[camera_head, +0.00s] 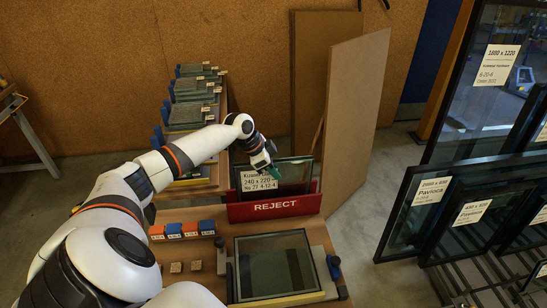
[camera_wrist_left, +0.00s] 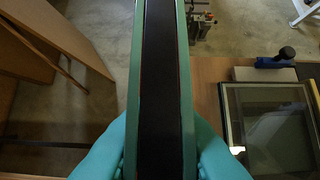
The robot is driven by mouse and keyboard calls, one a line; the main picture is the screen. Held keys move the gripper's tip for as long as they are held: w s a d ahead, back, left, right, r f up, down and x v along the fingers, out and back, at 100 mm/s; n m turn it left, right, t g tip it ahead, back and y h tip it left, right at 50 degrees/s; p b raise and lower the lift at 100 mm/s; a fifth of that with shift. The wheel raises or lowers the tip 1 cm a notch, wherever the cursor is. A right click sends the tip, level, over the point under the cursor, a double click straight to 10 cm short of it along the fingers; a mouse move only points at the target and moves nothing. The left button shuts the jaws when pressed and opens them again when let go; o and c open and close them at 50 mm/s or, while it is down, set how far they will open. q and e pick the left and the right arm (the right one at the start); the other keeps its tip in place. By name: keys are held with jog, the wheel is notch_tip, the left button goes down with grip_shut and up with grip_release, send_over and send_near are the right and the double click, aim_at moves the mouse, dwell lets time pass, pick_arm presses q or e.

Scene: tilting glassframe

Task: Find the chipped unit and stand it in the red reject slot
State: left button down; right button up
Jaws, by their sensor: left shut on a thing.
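My left gripper (camera_head: 270,172) is shut on the upper left part of a glass unit (camera_head: 294,172). The unit is upright, dark-edged, with a white label reading 240 x 220. It stands directly behind the red REJECT board (camera_head: 275,207), which hides its lower edge; I cannot tell whether it rests in the slot. In the left wrist view, teal fingers (camera_wrist_left: 160,160) flank the unit's black edge (camera_wrist_left: 160,85) with its green glass sides. No chip is visible. Another glass unit (camera_head: 275,265) lies flat on the bench, also in the left wrist view (camera_wrist_left: 272,130). My right gripper is out of view.
Several glass units (camera_head: 190,90) lie in stacks on a rack behind. Orange and blue blocks (camera_head: 182,230) sit on the bench's left. A brown board (camera_head: 355,110) leans behind the slot. Large labelled panes (camera_head: 460,205) stand at right. Open floor (camera_head: 360,215) lies between.

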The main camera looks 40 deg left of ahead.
pick_arm(q)
jog(key=c, duration=1.2)
grip_release()
jog(key=shift+d+r, duration=0.1)
jog(key=shift+r, duration=0.05)
jog(key=shift+c, duration=0.2)
jog(key=b+v, duration=0.3)
jog(key=v, duration=0.8)
jog(key=shift+b, duration=0.3)
jog(key=shift+s+r, duration=0.25)
jog(key=shift+r, duration=0.2)
